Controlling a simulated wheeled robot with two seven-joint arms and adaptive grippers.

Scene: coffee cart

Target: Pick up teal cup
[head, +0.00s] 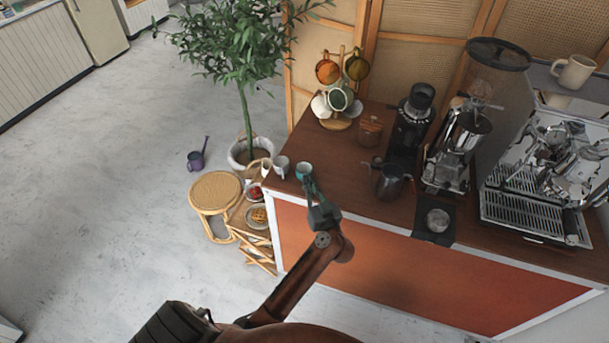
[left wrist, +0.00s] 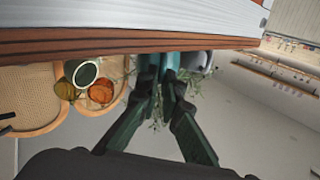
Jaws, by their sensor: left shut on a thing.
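The teal cup (head: 303,169) is at the near left corner of the wooden counter (head: 345,185) in the head view. My left gripper (head: 309,184) reaches over the front edge and is shut on the teal cup. In the left wrist view, which is upside down, the fingers (left wrist: 163,88) close together at the cup (left wrist: 172,61), and they hide part of it. I cannot tell whether the cup touches the counter. My right gripper is not in view.
A white cup (head: 281,166) stands close to the left of the teal cup. A mug tree (head: 335,123) stands behind, and a dark pitcher (head: 390,181) and grinder (head: 412,120) are to the right. A stool (head: 216,190) and plant (head: 245,95) are left of the counter.

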